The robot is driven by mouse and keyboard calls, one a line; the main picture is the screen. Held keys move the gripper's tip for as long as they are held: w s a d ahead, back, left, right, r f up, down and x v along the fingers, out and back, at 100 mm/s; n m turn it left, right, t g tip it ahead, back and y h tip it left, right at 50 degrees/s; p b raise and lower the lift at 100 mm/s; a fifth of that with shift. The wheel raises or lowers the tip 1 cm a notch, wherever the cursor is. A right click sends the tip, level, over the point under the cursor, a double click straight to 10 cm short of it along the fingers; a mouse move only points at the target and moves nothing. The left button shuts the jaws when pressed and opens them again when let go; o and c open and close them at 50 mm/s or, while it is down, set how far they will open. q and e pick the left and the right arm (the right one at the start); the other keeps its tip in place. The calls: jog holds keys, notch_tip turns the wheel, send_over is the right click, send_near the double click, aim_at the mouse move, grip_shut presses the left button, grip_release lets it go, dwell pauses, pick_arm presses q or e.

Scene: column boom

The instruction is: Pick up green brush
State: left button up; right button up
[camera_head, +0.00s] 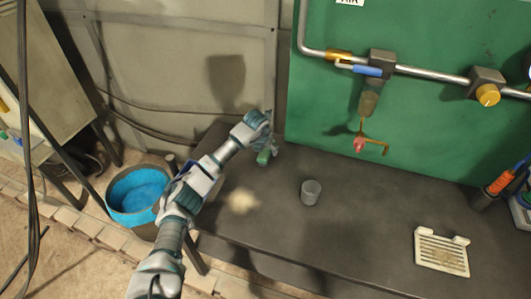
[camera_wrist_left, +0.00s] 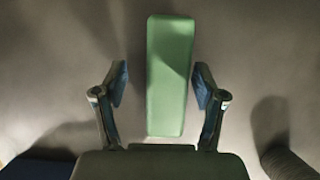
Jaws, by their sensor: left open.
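The green brush (camera_head: 264,157) lies on the dark bench near its back edge, partly hidden by my left gripper (camera_head: 264,125) in the head view. In the left wrist view the green brush (camera_wrist_left: 169,75) shows as a long green block, upright in the picture. My left gripper (camera_wrist_left: 160,85) is open, with one finger on each side of the block's lower half and a gap on both sides. Any bristles are not visible. My right gripper is not in view.
A blue-lined bucket (camera_head: 138,195) stands left of the bench. A pipe with valves (camera_head: 368,70) runs along the green panel.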

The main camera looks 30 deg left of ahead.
pick_arm(q)
jog(key=shift+d, duration=0.65)
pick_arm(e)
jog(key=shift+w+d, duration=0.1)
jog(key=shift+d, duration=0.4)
pick_arm(q)
jog(key=shift+a+f, duration=0.1)
jog(key=shift+a, duration=0.05)
